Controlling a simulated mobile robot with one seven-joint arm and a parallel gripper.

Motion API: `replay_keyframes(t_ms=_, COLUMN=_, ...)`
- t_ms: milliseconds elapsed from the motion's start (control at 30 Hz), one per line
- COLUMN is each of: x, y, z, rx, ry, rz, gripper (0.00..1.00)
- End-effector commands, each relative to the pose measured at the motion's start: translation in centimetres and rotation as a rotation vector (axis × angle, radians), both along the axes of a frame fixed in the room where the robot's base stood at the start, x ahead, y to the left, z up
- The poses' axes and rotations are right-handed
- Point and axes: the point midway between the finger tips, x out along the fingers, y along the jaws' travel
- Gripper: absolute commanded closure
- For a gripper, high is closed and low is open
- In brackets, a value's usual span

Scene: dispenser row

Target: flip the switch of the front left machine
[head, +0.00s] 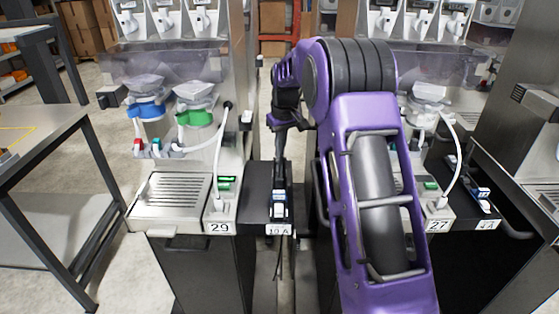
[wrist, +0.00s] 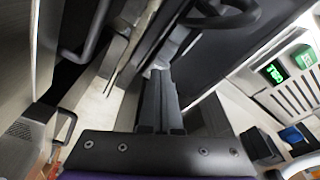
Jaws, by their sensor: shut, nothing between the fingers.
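The front left machine, labelled 29 (head: 219,228), stands left of centre in the head view with a slotted drip tray and a small green display (head: 227,183). Right beside it is a dark box labelled 10 A (head: 278,229), with a blue and white switch-like part (head: 279,208) on its front end. My gripper (head: 280,182) points down just above or behind this part; contact cannot be told. In the wrist view my dark fingers (wrist: 158,76) are together and empty. A lit green display (wrist: 272,72), a green button (wrist: 303,58) and a blue part (wrist: 291,134) show at the right.
A machine labelled 27 (head: 438,226) stands right of my arm, with a similar box labelled 4 A (head: 486,225). A grey table (head: 50,135) is at the left. A white hose (head: 221,135) runs down machine 29.

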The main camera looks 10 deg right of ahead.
Motion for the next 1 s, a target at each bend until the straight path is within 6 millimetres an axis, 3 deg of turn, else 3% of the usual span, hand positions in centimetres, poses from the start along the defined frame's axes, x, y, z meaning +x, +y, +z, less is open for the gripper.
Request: replay_keyframes(t_ms=1000, x=0.0, y=0.0, z=-1.6, rx=0.000, ry=0.000, rz=0.000, gripper=1.00)
